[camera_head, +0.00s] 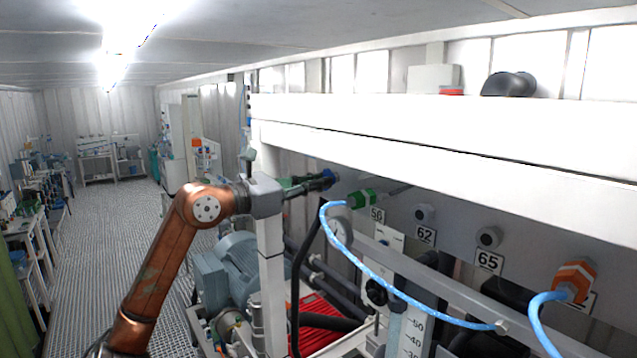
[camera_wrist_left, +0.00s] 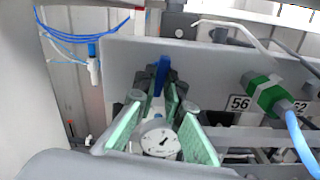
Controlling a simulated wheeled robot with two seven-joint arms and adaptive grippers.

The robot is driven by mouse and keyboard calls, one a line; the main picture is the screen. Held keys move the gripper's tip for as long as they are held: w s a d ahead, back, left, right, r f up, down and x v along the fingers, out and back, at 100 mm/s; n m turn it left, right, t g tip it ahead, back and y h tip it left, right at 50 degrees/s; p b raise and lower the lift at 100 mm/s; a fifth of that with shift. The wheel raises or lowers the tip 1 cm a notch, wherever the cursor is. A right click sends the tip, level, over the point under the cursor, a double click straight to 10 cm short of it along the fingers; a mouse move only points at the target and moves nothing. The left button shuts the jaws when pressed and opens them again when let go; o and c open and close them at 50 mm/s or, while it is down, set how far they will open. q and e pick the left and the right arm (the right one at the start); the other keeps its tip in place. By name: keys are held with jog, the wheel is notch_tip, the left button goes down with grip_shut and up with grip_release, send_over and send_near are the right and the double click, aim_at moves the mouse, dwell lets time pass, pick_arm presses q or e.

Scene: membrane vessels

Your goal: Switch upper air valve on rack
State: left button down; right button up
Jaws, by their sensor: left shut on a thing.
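The upper air valve shows as an upright blue handle (camera_wrist_left: 161,72) on the grey rack panel (camera_wrist_left: 125,68) in the wrist view. My left gripper (camera_wrist_left: 160,92) has its green-padded fingers shut on this handle, one finger on each side. In the head view my left gripper (camera_head: 318,183) reaches in from the left to the panel's left end, and a bit of the blue handle (camera_head: 330,176) shows at its tips. The valve body is mostly hidden behind the fingers. My right gripper is in neither view.
A green fitting (camera_head: 362,198) with a blue hose (camera_head: 378,270) is close on the right. The aisle (camera_head: 110,250) at left is clear.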

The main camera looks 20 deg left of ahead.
pick_arm(q)
jog(key=shift+m, duration=0.3)
jog(key=m+p, duration=0.1)
jog(key=m, duration=1.4)
jog(key=shift+r+p, duration=0.1)
jog(key=shift+p, duration=0.2)
jog(key=shift+m, duration=0.3)
jog(key=c, duration=2.1)
grip_release()
jog(key=shift+w, duration=0.1)
jog(key=shift+o, duration=0.4)
